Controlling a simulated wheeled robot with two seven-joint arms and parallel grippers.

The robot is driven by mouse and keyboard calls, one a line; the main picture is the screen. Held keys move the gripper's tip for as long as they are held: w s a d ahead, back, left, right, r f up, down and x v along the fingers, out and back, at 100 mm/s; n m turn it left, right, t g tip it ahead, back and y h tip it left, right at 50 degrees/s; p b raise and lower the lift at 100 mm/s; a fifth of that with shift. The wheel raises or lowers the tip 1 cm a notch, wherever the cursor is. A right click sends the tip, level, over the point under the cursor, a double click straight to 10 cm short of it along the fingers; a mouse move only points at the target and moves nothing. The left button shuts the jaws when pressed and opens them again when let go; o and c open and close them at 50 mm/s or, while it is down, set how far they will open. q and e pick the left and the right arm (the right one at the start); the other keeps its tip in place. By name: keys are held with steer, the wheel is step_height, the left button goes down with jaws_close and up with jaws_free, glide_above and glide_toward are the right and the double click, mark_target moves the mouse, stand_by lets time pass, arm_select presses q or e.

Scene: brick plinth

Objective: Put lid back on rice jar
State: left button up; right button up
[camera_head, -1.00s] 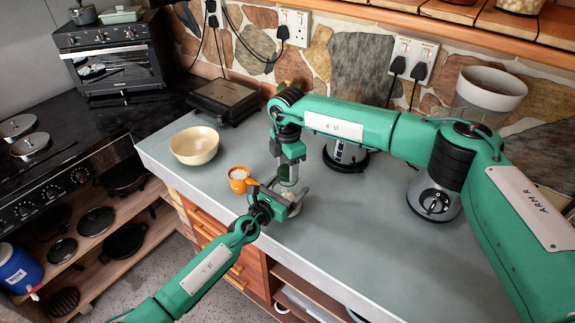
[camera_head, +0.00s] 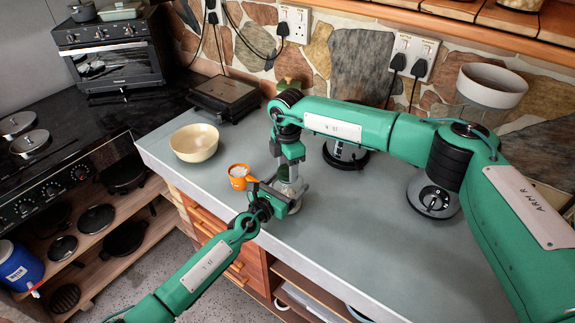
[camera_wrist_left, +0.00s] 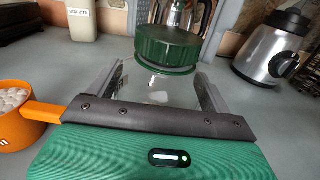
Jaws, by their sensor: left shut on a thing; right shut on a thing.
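The green screw-type lid (camera_wrist_left: 167,45) shows in the left wrist view, directly above the clear glass jar (camera_wrist_left: 160,88). My right gripper (camera_head: 289,172) points down from above and is shut on the lid. My left gripper (camera_head: 290,203) is shut around the jar from the near side; its two fingers (camera_wrist_left: 164,90) flank the glass in the wrist view. A dark green ring sits between lid and glass; I cannot tell whether the lid touches the rim. In the head view the grippers hide most of the jar and lid.
An orange cup of white grains (camera_head: 240,176) stands close left of my left gripper, its handle towards it. A cream bowl (camera_head: 195,143) is farther left. A blender (camera_head: 433,193) stands right, partly behind my right arm. The front right counter (camera_head: 370,240) is clear.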

steer(key=m, duration=0.9)
steer(key=o, duration=0.9)
steer(key=shift+r, duration=0.1)
steer(key=shift+r, duration=2.15)
steer(key=shift+c, duration=0.2)
